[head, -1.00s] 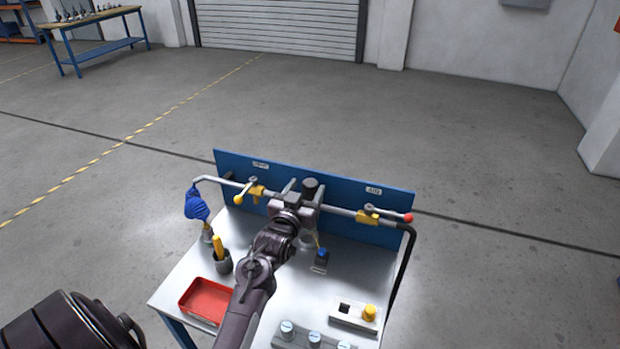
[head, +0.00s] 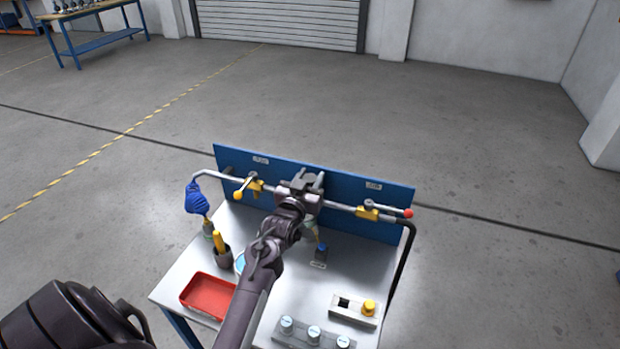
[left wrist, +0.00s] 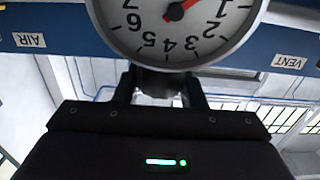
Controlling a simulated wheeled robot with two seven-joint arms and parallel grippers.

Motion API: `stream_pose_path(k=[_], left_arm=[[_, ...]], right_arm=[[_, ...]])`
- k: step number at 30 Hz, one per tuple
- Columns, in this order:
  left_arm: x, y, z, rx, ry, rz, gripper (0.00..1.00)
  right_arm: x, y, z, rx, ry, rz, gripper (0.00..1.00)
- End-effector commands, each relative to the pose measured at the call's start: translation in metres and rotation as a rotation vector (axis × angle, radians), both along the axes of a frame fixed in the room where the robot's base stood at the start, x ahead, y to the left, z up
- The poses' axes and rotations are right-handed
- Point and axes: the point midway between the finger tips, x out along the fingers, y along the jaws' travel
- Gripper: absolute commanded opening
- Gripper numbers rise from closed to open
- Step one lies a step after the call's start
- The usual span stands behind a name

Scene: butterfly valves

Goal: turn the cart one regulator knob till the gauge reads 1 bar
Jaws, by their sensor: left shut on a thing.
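The regulator sits mid-pipe on the cart's blue panel, mostly hidden behind my left gripper in the head view. My left gripper (head: 304,183) is there, and its fingers also show in the left wrist view (left wrist: 160,96). They are shut on the regulator knob (left wrist: 160,82), just below the gauge. The white gauge (left wrist: 180,55) shows upside down in the left wrist view, cut off by the top edge. Its red needle (left wrist: 183,8) points up and right, toward the low-number side. The tip is cut off or unclear, so I cannot read it exactly. My right gripper is not in view.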

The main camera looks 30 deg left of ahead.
Motion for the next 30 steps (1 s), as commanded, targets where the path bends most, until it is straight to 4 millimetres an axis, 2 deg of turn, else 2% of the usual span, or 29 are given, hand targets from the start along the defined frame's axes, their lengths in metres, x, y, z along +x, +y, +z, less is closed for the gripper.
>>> stream_pose_path(k=[8, 14, 30], left_arm=[[0.0, 0.001, -0.001, 0.006, 0.001, -0.062, 0.14], [0.0, 0.002, -0.002, 0.008, 0.003, -0.192, 0.14], [0.0, 0.002, -0.004, 0.005, 0.003, -0.63, 0.14]], right_arm=[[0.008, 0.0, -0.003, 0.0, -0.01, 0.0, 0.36], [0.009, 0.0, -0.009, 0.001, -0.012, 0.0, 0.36], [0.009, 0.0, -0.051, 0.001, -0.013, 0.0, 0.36]])
